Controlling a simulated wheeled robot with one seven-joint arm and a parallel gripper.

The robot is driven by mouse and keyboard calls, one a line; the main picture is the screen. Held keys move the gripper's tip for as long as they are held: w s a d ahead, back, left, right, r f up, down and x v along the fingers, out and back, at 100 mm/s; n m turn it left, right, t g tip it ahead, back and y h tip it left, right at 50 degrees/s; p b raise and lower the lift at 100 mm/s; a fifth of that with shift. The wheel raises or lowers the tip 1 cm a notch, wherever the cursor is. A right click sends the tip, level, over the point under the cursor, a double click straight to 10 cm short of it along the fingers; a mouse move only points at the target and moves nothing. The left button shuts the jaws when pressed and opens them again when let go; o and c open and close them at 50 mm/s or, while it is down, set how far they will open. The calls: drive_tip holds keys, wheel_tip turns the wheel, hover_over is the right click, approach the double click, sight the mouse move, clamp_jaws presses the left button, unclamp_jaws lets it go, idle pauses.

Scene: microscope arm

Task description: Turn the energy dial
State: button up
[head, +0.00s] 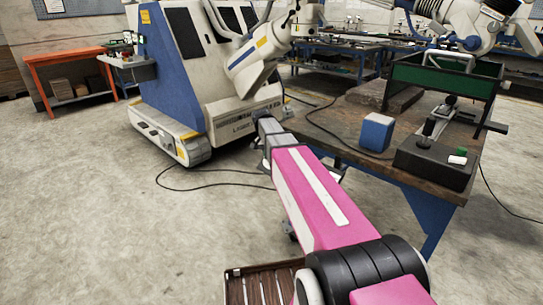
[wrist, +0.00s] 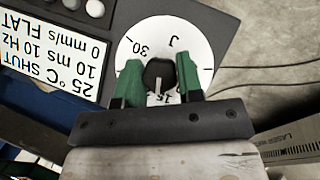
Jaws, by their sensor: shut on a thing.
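The energy dial's black knob (wrist: 159,70) sits in the middle of a round white scale plate (wrist: 198,42) with "30" and "J" printed on it. A pale pointer line on the knob points down in the wrist view, towards a partly covered number. My gripper (wrist: 159,80) has its green fingers on either side of the knob and is shut on it. In the head view my gripper (head: 262,118) reaches to the lower front of the white and blue machine (head: 215,80), and the dial cannot be made out there.
A white sign (wrist: 55,45) with settings text lies left of the dial in the wrist view. In the head view, a wooden workbench (head: 340,125) with a blue box (head: 376,132) and a black control box (head: 428,160) stands right of my arm. A cable crosses the open floor left.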

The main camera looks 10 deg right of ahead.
drive_tip(key=shift+n+h, duration=0.4)
drive_tip(key=shift+n, duration=0.1)
idle(0.3)
drive_tip(key=o, duration=0.9)
drive_tip(key=shift+o, duration=0.2)
drive_tip(key=v, duration=1)
drive_tip(key=shift+w+a+r, duration=0.2)
drive_tip(key=shift+w+r, duration=0.05)
drive_tip(key=shift+r, duration=0.1)
